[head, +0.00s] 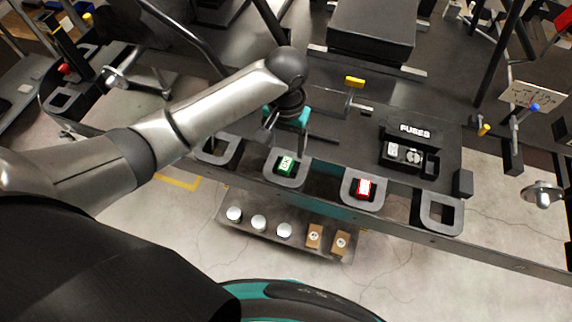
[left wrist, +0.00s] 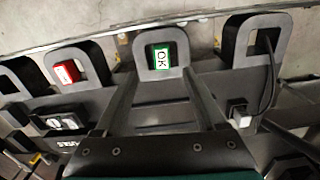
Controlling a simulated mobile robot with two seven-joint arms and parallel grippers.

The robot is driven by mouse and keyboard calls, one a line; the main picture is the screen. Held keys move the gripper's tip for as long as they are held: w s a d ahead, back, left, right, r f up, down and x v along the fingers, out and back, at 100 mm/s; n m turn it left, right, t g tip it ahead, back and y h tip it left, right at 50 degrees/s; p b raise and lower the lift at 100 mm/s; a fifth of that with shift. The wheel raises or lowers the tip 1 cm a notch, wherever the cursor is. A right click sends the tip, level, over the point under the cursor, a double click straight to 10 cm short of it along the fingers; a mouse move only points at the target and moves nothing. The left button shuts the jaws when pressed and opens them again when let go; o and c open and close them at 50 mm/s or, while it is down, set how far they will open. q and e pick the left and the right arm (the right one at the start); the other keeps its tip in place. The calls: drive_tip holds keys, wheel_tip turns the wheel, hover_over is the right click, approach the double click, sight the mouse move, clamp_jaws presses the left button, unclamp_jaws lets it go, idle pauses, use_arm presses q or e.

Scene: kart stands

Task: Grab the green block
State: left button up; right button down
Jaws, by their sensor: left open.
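The green block (head: 286,164), with a white face marked OK, sits in a grey U-shaped holder (head: 292,182) on the edge of the kart stand. My left gripper (head: 284,140) is just behind it in the head view, open and empty. In the left wrist view the green block (left wrist: 162,58) shows upright in its holder, ahead of and between the two dark fingers (left wrist: 161,80). I see no contact between fingers and block. My right gripper is not in view.
A red block (head: 364,188) sits in the neighbouring holder to the right. A black box marked FUSES (head: 414,131) stands behind it. A lower shelf (head: 270,241) carries white round pieces and brown boxes. An empty holder (head: 440,228) is at the right.

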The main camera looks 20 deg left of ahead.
sight(285, 163)
use_arm(q)
drive_tip(key=f, duration=0.3)
drive_tip(key=f+b, duration=0.1)
drive_tip(key=f, duration=0.4)
drive_tip(key=shift+w+a+f, duration=0.1)
drive_tip(key=shift+w+f, duration=0.15)
drive_tip(key=shift+f, duration=0.1)
clamp_jaws()
